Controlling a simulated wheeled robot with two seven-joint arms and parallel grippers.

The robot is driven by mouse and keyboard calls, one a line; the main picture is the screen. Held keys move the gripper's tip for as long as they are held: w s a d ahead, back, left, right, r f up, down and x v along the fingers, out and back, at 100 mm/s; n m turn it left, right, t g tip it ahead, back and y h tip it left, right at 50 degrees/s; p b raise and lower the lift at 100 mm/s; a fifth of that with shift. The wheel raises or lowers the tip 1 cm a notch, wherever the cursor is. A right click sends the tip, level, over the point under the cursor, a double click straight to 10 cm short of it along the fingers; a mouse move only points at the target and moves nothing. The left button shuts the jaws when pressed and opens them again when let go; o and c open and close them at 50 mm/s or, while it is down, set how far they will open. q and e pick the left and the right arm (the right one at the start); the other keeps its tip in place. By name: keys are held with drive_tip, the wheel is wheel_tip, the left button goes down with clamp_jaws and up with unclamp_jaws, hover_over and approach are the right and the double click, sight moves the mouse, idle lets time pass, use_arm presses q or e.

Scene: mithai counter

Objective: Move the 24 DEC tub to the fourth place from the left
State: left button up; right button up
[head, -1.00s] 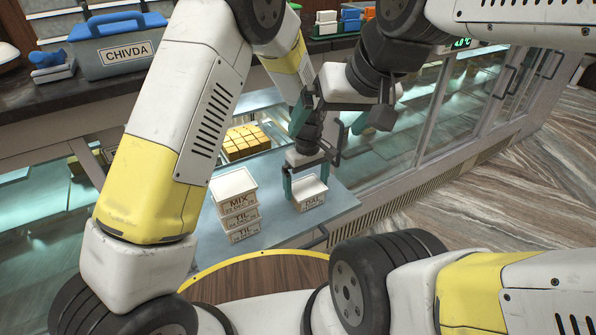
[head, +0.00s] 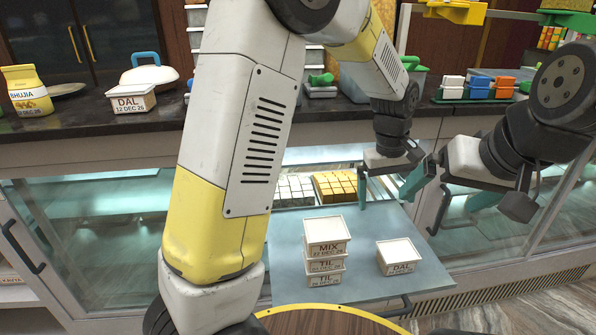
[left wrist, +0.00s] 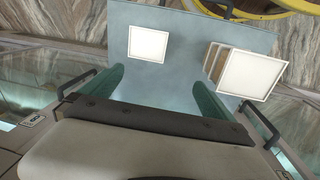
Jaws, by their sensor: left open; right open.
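On the grey pull-out shelf (head: 300,280) a stack holds a white-lidded MIX tub (head: 327,234) on top, a TIL tub (head: 326,264) in the middle and another TIL tub (head: 325,280) at the bottom. A DAL tub (head: 400,257) sits alone to their right. The dates on these labels are too small to read surely. My left gripper (head: 390,187) is open and empty, above and behind the DAL tub, apart from it. In the left wrist view the DAL lid (left wrist: 148,44) and stack (left wrist: 254,74) lie beyond its open fingers (left wrist: 160,92). My right gripper (head: 448,194) is open, close beside the left.
Trays of white sweets (head: 294,190) and golden sweets (head: 338,186) lie behind the tubs. My left arm hides part of the counter.

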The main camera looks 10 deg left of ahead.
use_arm(q)
drive_tip(key=s+a+r+m+t+h, duration=0.1)
drive_tip(key=s+a+r, duration=0.2)
drive_tip(key=a+r, duration=0.35)
drive_tip(key=s+a+r+m+t+h, duration=0.1)
drive_tip(key=s+a+r+t, duration=0.1)
drive_tip(key=s+a+r, duration=0.45)
drive_tip(key=s+a+m+t+y, duration=0.1)
drive_tip(key=s+a+t, duration=0.1)
drive_tip(key=s+a, duration=0.6)
drive_tip(key=shift+a+r+m+t, duration=0.3)
drive_tip(key=shift+a+m, duration=0.1)
drive_tip(key=shift+a, duration=0.4)
drive_tip(key=shift+c, duration=0.2)
